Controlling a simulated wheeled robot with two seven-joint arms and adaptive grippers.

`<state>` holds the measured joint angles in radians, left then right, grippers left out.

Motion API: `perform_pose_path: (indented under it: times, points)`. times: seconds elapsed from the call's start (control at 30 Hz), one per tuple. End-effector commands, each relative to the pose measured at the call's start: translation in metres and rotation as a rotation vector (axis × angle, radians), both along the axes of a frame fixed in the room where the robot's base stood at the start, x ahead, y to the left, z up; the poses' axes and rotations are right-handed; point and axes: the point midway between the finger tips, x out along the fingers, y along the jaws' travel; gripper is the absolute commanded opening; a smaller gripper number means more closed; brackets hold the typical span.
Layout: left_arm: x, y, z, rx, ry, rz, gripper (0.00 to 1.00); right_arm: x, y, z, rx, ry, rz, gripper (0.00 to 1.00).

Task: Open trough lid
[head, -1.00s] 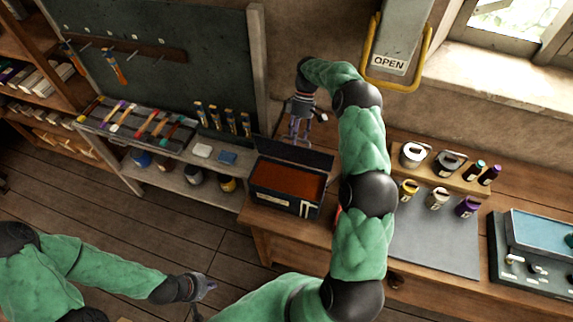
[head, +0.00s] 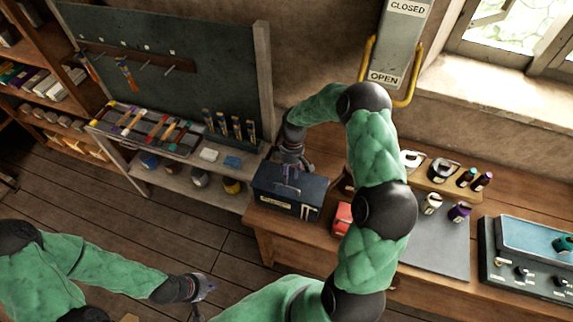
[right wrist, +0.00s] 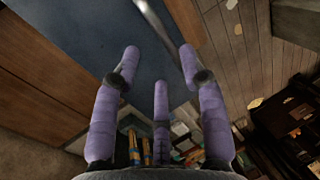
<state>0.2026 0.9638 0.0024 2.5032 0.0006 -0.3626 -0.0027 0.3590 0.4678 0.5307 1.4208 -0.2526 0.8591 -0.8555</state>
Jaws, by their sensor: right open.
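The trough is a dark box (head: 288,206) with a pale label, at the left end of the wooden bench. Its dark lid (head: 312,186) lies down over the box, and the inside is hidden. My right gripper (head: 290,172) is just above the lid, fingers pointing down; I cannot tell if it touches. In the right wrist view its purple fingers (right wrist: 159,62) are spread and empty over a dark blue surface (right wrist: 90,35), with a metal bar (right wrist: 155,20) near the fingertips. My left gripper (head: 205,288) is low at the front left, away from the trough, too small to read.
A red object (head: 342,217) stands right of the trough, partly behind my right arm. Pots and bottles (head: 475,179) stand on a rack further right, beside a grey mat (head: 440,248). A tool shelf (head: 150,140) stands at left. A yellow-handled OPEN/CLOSED box (head: 398,45) hangs on the wall.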

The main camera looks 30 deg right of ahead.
Motion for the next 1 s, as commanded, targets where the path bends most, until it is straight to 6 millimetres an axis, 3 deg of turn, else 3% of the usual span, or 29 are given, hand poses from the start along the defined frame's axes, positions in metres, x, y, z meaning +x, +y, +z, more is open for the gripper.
perform_pose_path:
  times: [0.47,0.6,1.0]
  points:
    - [0.000,0.000,-0.038,0.000,0.000,0.000,0.00,-0.015,0.018,-0.032,-0.210,-0.184,0.005,0.43]
    - [0.000,0.000,-0.035,0.000,0.000,0.000,0.00,-0.012,0.016,-0.002,-0.212,-0.187,-0.001,0.43]
    - [0.000,0.000,-0.040,0.000,0.000,0.000,0.00,-0.013,0.016,0.061,-0.211,-0.183,0.000,0.43]
